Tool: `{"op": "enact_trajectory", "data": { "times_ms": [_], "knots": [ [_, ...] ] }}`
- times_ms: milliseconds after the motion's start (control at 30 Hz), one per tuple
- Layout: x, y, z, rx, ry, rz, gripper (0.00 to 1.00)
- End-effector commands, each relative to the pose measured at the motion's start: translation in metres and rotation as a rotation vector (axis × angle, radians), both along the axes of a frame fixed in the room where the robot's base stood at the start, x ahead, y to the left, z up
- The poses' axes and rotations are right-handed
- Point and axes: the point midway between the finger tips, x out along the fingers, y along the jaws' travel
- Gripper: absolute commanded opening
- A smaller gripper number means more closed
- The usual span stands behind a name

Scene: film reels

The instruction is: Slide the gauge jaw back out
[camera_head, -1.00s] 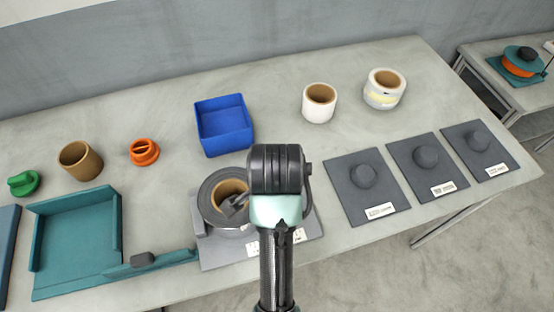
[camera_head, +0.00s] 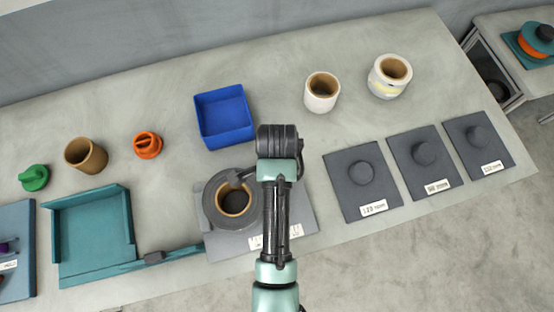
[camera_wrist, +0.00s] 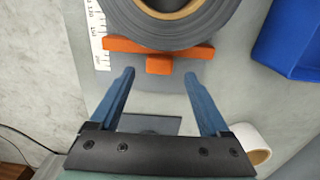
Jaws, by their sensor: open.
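The gauge jaw (camera_wrist: 188,48) is an orange bar with a short square tab, in the wrist view. It lies against, or very near, the rim of a grey tape roll (camera_wrist: 240,8) with a tan core. The roll lies flat on the grey gauge plate (camera_head: 294,221), which has a white ruler scale (camera_wrist: 98,32). My gripper (camera_wrist: 159,74) is open, its two blue fingers empty. In the picture the tab sits just beyond and between the fingertips; I cannot tell the height gap. In the head view my arm hides the jaw and the fingers.
A blue bin (camera_head: 224,143) stands behind the plate. A white roll (camera_head: 321,98) and a wrapped roll (camera_head: 389,80) stand at the back right. Several dark labelled plates with knobs (camera_head: 361,174) lie to the right. A teal tray (camera_head: 92,270) is at left. Bare table separates these.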

Motion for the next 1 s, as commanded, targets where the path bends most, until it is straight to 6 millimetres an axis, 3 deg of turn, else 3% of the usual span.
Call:
{"op": "enact_trajectory", "data": {
  "times_ms": [100, 300, 700, 767, 1000],
  "knots": [
    [-0.002, 0.000, -0.024, -0.001, 0.005, 0.000, 0.80],
    [-0.001, 0.000, -0.048, -0.001, 0.002, 0.001, 0.80],
    [0.000, 0.000, -0.057, 0.000, -0.001, 0.001, 0.80],
    [0.000, 0.000, -0.057, 0.000, -0.001, 0.001, 0.73],
    [0.000, 0.000, -0.056, 0.000, -0.001, 0.001, 0.30]
  ]
}}
